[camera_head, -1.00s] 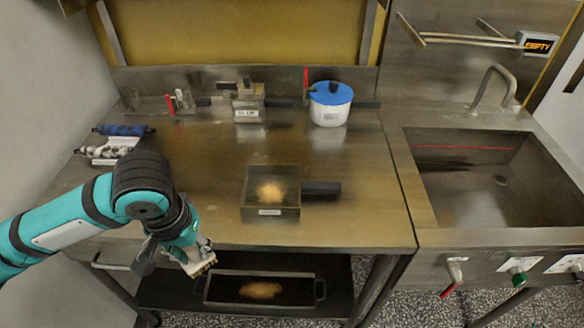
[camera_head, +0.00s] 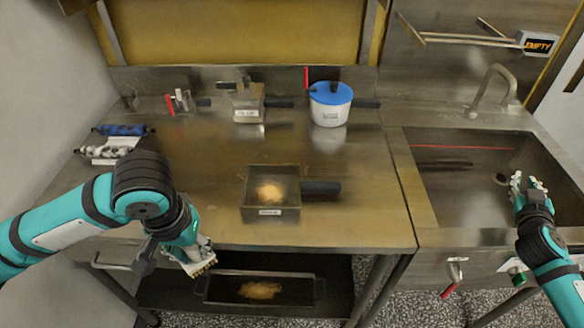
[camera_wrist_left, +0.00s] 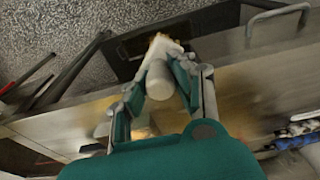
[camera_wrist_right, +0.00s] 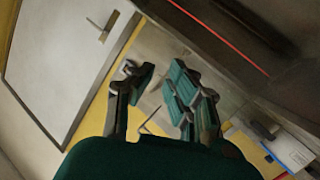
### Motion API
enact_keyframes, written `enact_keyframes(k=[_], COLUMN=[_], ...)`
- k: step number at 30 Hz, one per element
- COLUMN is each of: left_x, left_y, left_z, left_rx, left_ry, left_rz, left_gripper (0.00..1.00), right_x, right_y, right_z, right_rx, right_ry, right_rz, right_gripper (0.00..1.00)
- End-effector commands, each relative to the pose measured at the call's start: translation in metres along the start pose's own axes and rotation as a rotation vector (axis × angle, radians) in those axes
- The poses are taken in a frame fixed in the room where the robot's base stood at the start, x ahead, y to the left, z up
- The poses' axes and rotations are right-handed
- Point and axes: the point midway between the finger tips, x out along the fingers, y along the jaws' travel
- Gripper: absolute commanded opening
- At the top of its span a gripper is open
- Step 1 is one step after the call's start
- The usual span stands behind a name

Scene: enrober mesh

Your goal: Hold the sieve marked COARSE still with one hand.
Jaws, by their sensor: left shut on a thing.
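A square metal sieve (camera_head: 258,211) with a dark handle to its right sits on the front middle of the steel table. It holds a small tan heap, and its front label is too small to read. A similar labelled box with a dark handle (camera_head: 248,114) stands at the back; I cannot tell which is marked COARSE. My left gripper (camera_head: 196,258) is shut on a pale brush-like thing (camera_wrist_left: 159,77) at the table's front edge, left of the front sieve. My right gripper (camera_head: 520,183) is open and empty over the sink, also seen in its wrist view (camera_wrist_right: 158,85).
A white pot with a blue lid (camera_head: 330,104) stands at the back right of the table. Blue and white rolls (camera_head: 115,140) lie at the left. A tray (camera_head: 225,289) with a tan heap is on the lower shelf. The sink (camera_head: 455,205) is at the right.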

Motion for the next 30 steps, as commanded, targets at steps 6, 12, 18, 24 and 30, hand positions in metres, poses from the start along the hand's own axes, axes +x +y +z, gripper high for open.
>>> enact_keyframes(k=[6,12,18,24,30], left_x=[0.000,0.000,0.000,0.000,0.000], left_y=[0.000,0.000,0.000,0.000,0.000], left_z=[0.000,0.000,0.000,0.000,0.000], left_rx=[0.000,0.000,0.000,0.000,0.000], left_ry=[0.000,0.000,0.000,0.000,0.000], left_rz=[0.000,0.000,0.000,0.000,0.000], left_gripper=[0.00,0.00,0.00,0.00,0.00], right_x=[0.026,0.032,0.030,0.029,0.023], right_y=[-0.114,-0.196,-0.248,-0.269,-0.298], right_z=[-0.065,-0.135,-0.200,-0.249,-0.259], right_rx=[0.076,0.068,0.010,-0.062,-0.132], right_ry=[0.063,0.140,0.226,0.304,0.163], right_rz=[-0.139,-0.240,-0.290,-0.294,-0.271], right_gripper=[0.15,0.15,0.15,0.15,0.15])
